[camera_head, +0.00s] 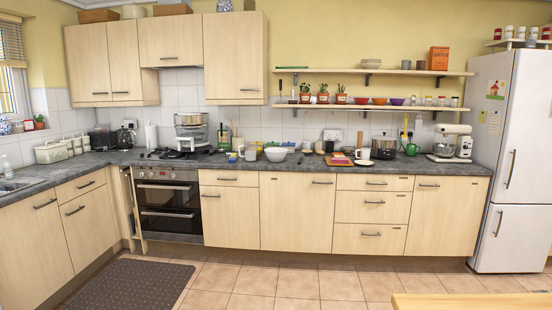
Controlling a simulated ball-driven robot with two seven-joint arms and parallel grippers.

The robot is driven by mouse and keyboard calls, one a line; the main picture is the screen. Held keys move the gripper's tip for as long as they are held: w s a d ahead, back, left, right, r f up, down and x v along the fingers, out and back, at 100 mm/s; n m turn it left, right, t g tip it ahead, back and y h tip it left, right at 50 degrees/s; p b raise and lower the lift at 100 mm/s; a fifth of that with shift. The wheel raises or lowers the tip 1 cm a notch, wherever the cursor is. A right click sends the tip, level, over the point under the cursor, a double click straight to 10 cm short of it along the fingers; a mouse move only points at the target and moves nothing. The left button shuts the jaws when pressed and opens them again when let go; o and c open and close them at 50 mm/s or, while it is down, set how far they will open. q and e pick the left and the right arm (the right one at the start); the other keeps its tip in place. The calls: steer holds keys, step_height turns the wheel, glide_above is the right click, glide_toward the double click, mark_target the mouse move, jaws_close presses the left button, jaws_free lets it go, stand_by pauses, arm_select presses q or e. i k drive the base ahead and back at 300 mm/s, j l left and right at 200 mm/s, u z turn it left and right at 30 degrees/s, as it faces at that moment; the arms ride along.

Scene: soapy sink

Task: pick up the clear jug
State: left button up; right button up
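I cannot make out a clear jug for certain. A clear, stacked vessel (191,131) stands at the hob and looks more like a steamer than a jug. Several small items crowd the worktop right of it, too small to tell apart, and a jug among them could be hidden. A white bowl (276,154) and a white mug (362,154) stand on the worktop there. Neither of my grippers is in view.
The dark worktop (225,164) runs along the back wall above the oven (168,205) and cupboards. The sink (14,185) is at far left, the fridge (509,160) at right. A wooden table edge (470,302) shows at bottom right.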

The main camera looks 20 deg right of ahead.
mark_target(250, 150)
steer(key=i+j, duration=0.2)
steer(key=j, duration=0.2)
steer(key=i+j+u, duration=0.1)
steer(key=j, duration=0.3)
steer(key=i+j, duration=0.4)
steer(key=i, duration=0.15)
steer(key=i+j, duration=0.4)
steer(key=i, duration=0.15)
steer(key=i+l+z, duration=0.2)
steer(key=i+z, duration=0.2)
steer(key=i, duration=0.55)
steer(key=i+j+z, duration=0.15)
steer(key=i+z, duration=0.25)
steer(key=i, duration=0.55)
